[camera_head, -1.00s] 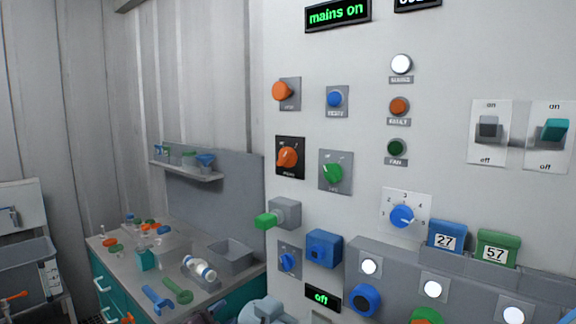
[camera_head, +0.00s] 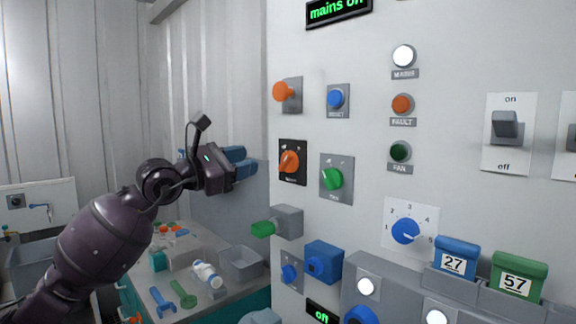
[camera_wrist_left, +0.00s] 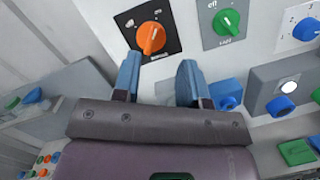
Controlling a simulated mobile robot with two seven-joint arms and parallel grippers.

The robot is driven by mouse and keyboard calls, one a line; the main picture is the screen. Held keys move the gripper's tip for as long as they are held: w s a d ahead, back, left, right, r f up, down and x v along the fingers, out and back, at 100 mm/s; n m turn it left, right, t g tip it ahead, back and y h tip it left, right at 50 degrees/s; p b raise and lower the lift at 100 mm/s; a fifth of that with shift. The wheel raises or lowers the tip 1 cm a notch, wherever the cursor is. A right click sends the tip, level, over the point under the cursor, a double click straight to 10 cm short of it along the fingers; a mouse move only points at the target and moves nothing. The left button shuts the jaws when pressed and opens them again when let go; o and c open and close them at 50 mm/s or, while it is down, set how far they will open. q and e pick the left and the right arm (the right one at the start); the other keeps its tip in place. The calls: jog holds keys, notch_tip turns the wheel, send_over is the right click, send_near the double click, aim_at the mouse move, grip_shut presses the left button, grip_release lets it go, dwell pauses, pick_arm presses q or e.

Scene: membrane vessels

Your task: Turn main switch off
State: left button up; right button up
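The main switch is an orange rotary knob (camera_head: 290,161) on a black plate on the grey panel. The display (camera_head: 338,14) above it reads "mains on". My left gripper (camera_head: 250,160) is to the left of the knob at about its height, its blue fingers pointing towards the panel. In the left wrist view the orange knob (camera_wrist_left: 151,37) lies beyond the fingertips, apart from them. The left gripper (camera_wrist_left: 158,72) is open with nothing between its two fingers. The small lettering around the knob is too small to read. My right gripper is not in view.
An orange push button (camera_head: 287,91) sits above the switch and a green knob (camera_head: 332,178) to its right. A grey box with a green handle (camera_head: 263,229) juts out below. A workbench (camera_head: 232,294) with tools stands at lower left.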

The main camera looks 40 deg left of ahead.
aim_at(283, 164)
pick_arm(q)
jog(key=shift+w+a+f+m+g+y+p, duration=0.15)
jog(key=shift+w+f+y, duration=0.2)
jog(key=shift+w, duration=1.5)
jog(key=shift+w+a+f+m+g+y+p, duration=0.1)
jog(key=shift+w+f+g+y, duration=0.2)
jog(key=shift+w, duration=1.6)
jog(key=shift+w+a+f+m+g+y+p, duration=0.15)
jog(key=shift+w+f+y, duration=0.25)
jog(key=shift+w, duration=1.45)
jog(key=shift+d, duration=0.1)
grip_shut()
